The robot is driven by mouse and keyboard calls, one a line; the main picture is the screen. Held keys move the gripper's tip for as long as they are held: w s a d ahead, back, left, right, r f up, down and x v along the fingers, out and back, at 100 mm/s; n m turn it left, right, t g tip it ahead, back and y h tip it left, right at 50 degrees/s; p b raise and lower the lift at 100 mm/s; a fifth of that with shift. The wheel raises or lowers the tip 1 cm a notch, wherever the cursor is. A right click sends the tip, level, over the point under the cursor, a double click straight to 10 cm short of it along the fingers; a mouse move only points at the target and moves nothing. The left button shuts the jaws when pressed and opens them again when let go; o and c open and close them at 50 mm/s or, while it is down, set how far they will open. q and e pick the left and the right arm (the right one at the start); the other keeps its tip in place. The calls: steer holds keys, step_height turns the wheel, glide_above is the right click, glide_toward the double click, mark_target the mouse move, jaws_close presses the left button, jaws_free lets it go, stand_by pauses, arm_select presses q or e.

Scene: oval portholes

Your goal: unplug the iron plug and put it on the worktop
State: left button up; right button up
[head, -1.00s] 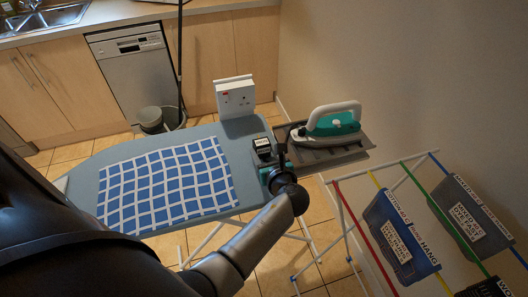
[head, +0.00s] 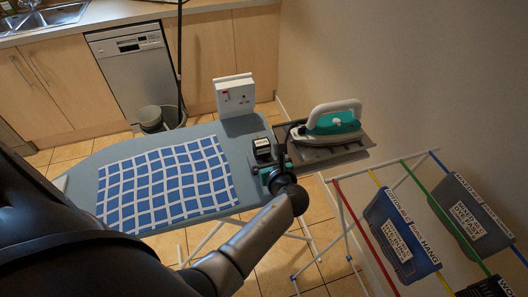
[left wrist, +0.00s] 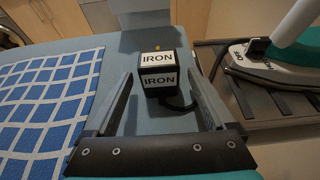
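The iron plug (head: 262,149) is a black block with white labels reading IRON. It sits on the grey-blue ironing board, apart from the white wall-type socket (head: 236,96) at the board's far end. In the left wrist view the plug (left wrist: 160,75) stands between and slightly beyond the tips of my left gripper (left wrist: 158,97), whose fingers are spread with a gap on each side. A dark cord leaves the plug's right side. In the head view my left gripper (head: 274,166) is just on the near side of the plug. My right gripper is not in view.
The iron (head: 333,124) rests on a grey tray (head: 345,155) to the right of the board. A blue checked cloth (head: 165,185) covers the board's middle. A rack with labelled bins (head: 400,235) stands at right. A bucket (head: 165,118) is on the floor behind.

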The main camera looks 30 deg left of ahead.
arm_select(q)
steer(key=p+v, duration=0.6)
steer(key=v, duration=0.4)
steer(key=shift+s+d+r, duration=0.1)
steer(key=shift+d+r, duration=0.1)
steer(key=shift+p+v, duration=0.45)
steer(key=shift+v, duration=0.35)
steer(key=shift+f, duration=0.1)
